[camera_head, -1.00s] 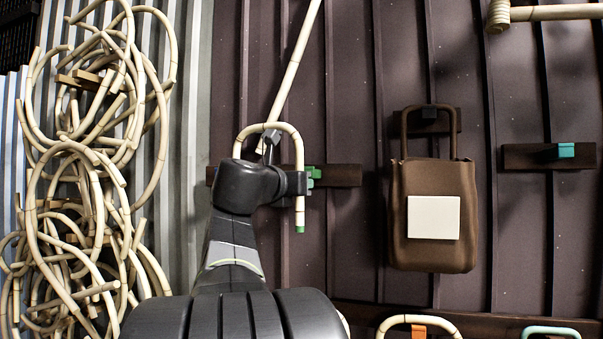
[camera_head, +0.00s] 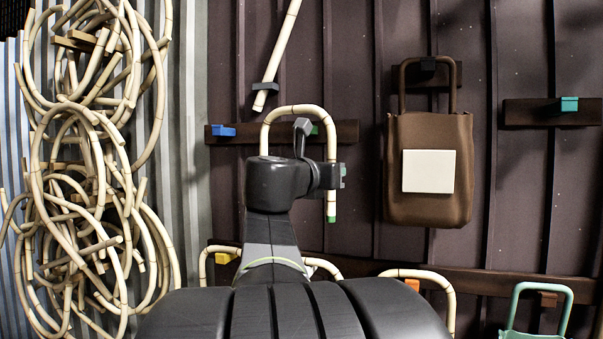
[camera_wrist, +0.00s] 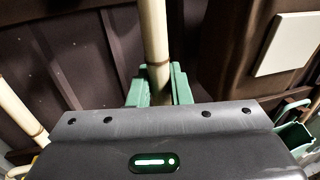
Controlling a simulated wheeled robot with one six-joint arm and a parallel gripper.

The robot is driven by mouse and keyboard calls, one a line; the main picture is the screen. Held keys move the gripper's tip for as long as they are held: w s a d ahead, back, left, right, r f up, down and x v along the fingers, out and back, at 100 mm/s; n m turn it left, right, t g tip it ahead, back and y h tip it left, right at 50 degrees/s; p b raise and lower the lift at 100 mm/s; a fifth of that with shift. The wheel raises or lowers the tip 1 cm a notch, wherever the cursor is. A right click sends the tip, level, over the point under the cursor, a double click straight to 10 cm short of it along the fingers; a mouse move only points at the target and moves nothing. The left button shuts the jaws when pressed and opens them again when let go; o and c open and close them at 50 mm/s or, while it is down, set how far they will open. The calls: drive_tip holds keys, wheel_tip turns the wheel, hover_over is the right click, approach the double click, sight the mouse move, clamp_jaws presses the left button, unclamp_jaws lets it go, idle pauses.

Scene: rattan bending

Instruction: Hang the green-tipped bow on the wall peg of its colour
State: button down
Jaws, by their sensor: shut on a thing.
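The green-tipped bow (camera_head: 297,110) is an upside-down pale rattan U, upright in front of the wall in the head view. Its green tip (camera_head: 331,219) ends the right leg. My gripper (camera_head: 336,177) is shut on that leg, above the tip. In the wrist view the leg (camera_wrist: 154,40) runs between the green jaws (camera_wrist: 152,88). The green peg (camera_head: 315,130) shows on the dark wall rail (camera_head: 347,131), under the arch and near the right leg. The arch appears above the peg; I cannot tell their depth. My arm hides most of the left leg.
A blue peg (camera_head: 222,130) is on the same rail. A brown bag (camera_head: 430,205) hangs close on the right. Bows hang below at a yellow peg (camera_head: 223,259) and an orange peg (camera_head: 411,284). Tangled rattan hoops (camera_head: 90,180) fill the left.

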drive_tip(key=w+d+f, duration=0.1)
drive_tip(key=w+d, duration=0.2)
drive_tip(key=w, duration=0.4)
drive_tip(key=shift+w+f, duration=0.2)
idle(0.4)
idle(0.5)
drive_tip(key=c, duration=1.3)
unclamp_jaws()
drive_tip(key=shift+o, duration=0.2)
drive_tip(key=b+v, duration=0.3)
drive_tip(key=v, duration=1)
drive_tip(key=shift+s+a, duration=0.15)
drive_tip(key=shift+s, duration=0.25)
